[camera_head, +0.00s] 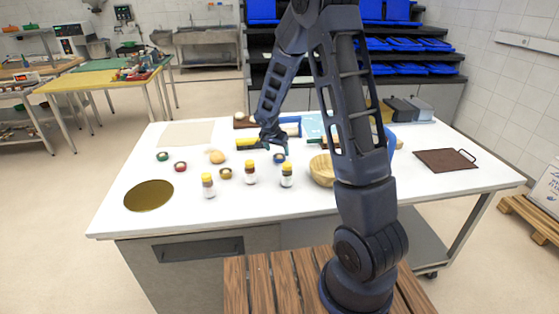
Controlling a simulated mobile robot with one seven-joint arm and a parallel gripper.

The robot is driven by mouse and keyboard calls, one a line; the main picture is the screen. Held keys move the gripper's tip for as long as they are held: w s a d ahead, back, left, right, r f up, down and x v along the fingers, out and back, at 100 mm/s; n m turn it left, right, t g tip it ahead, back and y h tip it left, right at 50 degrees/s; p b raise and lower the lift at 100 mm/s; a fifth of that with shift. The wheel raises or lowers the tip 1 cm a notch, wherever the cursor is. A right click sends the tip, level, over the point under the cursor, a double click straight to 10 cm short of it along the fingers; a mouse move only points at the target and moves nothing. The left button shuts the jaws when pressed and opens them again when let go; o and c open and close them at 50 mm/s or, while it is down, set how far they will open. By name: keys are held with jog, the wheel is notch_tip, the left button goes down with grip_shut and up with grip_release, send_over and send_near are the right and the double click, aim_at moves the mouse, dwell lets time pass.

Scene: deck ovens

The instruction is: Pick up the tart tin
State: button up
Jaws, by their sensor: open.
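My gripper (271,146) is open and low over the back middle of the white table (258,205), above and left of a small round blue-rimmed piece (279,158). I cannot tell if it touches anything. No piece is clearly the tart tin at this size. Similar small round pieces are green (162,156), red (180,167) and brownish gold (225,173), all left of the gripper. A wide, flat, gold round disc (149,196) lies at the table's left front. A yellow-and-black object (248,144) is beside the gripper, partly behind it.
Several small jars (250,173) stand in front of the gripper. A wooden bowl (321,170) is right of them, partly behind my arm. A brown tray with a handle (446,160) lies at the right. A pale mat (187,134) covers the back left. The front edge is mostly clear.

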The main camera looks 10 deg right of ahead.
aim_at(279, 154)
jog(key=shift+x, duration=2.55)
jog(key=shift+w+r, duration=0.15)
jog(key=shift+w, duration=0.05)
jog(key=c, duration=1)
jog(key=shift+r, duration=0.1)
